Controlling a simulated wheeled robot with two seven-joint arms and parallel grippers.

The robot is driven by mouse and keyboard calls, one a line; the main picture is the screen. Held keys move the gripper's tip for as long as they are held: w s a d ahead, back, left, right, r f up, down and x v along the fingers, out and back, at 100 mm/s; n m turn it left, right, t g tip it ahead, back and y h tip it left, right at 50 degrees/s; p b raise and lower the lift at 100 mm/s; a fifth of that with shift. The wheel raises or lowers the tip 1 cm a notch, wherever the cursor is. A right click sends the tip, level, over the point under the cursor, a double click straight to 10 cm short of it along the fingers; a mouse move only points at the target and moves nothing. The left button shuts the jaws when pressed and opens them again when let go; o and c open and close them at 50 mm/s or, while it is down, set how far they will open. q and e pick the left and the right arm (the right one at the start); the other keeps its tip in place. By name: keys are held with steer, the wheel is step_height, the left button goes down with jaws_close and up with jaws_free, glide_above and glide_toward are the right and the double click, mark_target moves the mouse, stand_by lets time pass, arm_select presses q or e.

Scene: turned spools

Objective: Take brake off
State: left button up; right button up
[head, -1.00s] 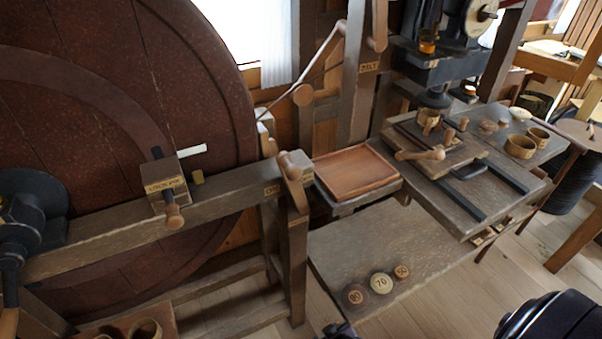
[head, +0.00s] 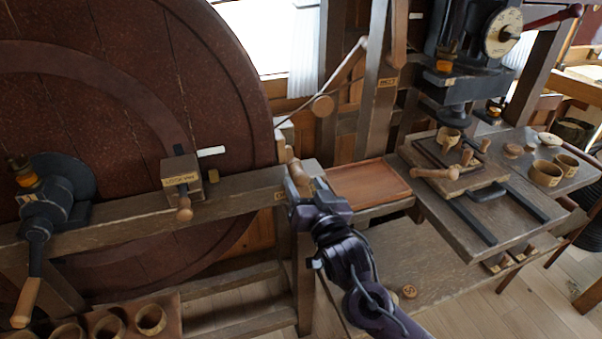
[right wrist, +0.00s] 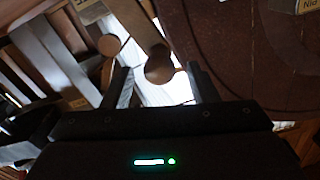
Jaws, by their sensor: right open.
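The brake lever with its pale wooden handle (head: 294,165) stands at the right end of the wheel's beam, beside the big dark red wheel (head: 120,110). My right gripper (head: 301,188) is at this handle and covers its lower part in the head view. In the right wrist view the round end of the wooden handle (right wrist: 159,66) shows between the two dark fingers of my right gripper (right wrist: 161,88). The fingers are open, with a gap on both sides of the handle. My left gripper is not in view.
A lock pin block (head: 180,177) sits on the beam (head: 240,189) to the left. A crank handle (head: 27,300) hangs at lower left. A shallow wooden tray (head: 367,183) is just right of my gripper, with a press table (head: 475,195) beyond. Several cups stand at the bottom left.

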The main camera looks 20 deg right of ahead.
steer(key=shift+w+p, duration=0.4)
steer(key=shift+w, duration=1.7)
jaws_close()
